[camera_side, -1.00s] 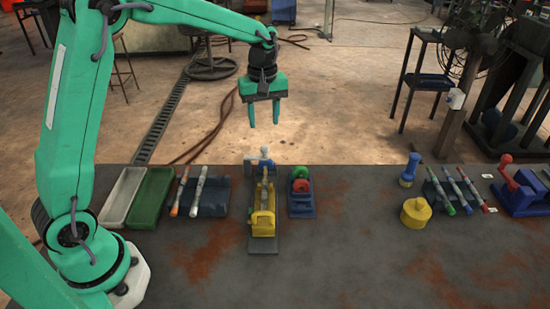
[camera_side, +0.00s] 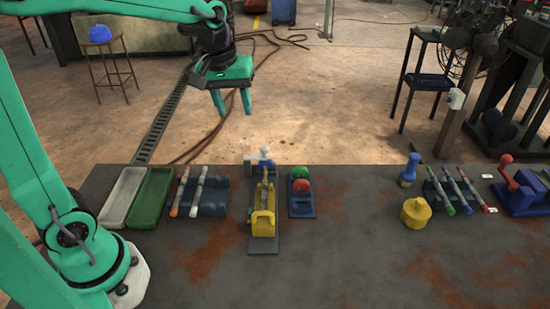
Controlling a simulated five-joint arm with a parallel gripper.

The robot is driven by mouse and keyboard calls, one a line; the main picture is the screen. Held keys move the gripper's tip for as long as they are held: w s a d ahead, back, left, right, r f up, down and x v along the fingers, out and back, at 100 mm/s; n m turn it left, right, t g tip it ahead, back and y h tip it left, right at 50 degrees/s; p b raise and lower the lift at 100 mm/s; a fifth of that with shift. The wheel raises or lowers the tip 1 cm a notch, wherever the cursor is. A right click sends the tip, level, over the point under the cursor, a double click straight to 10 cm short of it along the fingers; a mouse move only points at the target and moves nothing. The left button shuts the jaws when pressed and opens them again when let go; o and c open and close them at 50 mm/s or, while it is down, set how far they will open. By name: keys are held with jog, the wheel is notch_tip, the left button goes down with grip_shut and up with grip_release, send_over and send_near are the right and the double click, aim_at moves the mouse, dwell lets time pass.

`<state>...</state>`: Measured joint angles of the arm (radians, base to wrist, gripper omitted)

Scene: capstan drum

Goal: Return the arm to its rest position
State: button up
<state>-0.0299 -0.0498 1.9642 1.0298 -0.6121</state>
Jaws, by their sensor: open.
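My gripper (camera_side: 234,104) hangs in the air at the upper left of the middle, high above and beyond the far edge of the table. Its two green fingers point down, stand apart and hold nothing. My arm reaches in from the left edge, with its base on the left end of the table (camera_side: 330,265). Nothing on the table touches my gripper.
A yellow device (camera_side: 263,218) on a grey base stands mid-table, beside a blue holder with green and red discs (camera_side: 301,187). A white tray (camera_side: 122,197), a green tray (camera_side: 152,198) and a pen rack (camera_side: 213,196) stand left. A yellow pot (camera_side: 416,213) and a marker rack (camera_side: 452,191) stand right.

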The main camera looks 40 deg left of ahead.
jog(key=s+d+m+t, duration=0.1)
jog(key=s+m+t, duration=0.2)
jog(key=s+m, duration=0.4)
jog(key=shift+s, duration=4.35)
